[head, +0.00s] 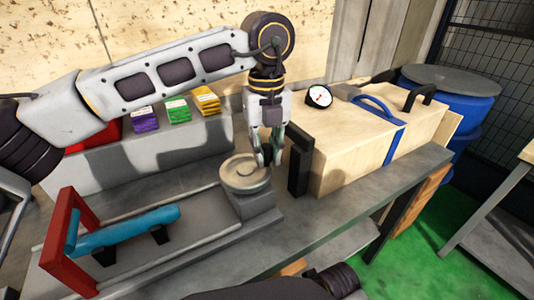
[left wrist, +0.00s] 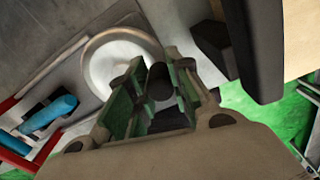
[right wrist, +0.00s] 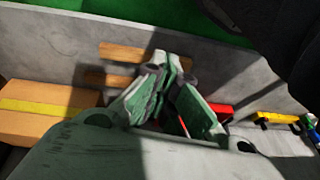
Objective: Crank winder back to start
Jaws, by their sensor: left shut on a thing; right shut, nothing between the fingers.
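The winder is a round pale metal wheel (head: 245,173) on a grey block at the right end of the long grey bed. In the left wrist view the wheel (left wrist: 118,62) lies beside and below the fingers. My left gripper (head: 271,152) points down at the wheel's right edge. In the left wrist view its green-padded fingers (left wrist: 158,86) are shut around a dark round knob (left wrist: 160,80), which appears to be the crank handle. The knob is mostly hidden in the head view. My right gripper (right wrist: 166,82) is shut and empty, away from the wheel.
A blue cylindrical part (head: 128,230) and a red frame (head: 68,240) stand left on the bed. A dark upright post (head: 300,165) and a wooden box (head: 350,150) stand close right of my left gripper. Coloured boxes (head: 178,109) sit behind.

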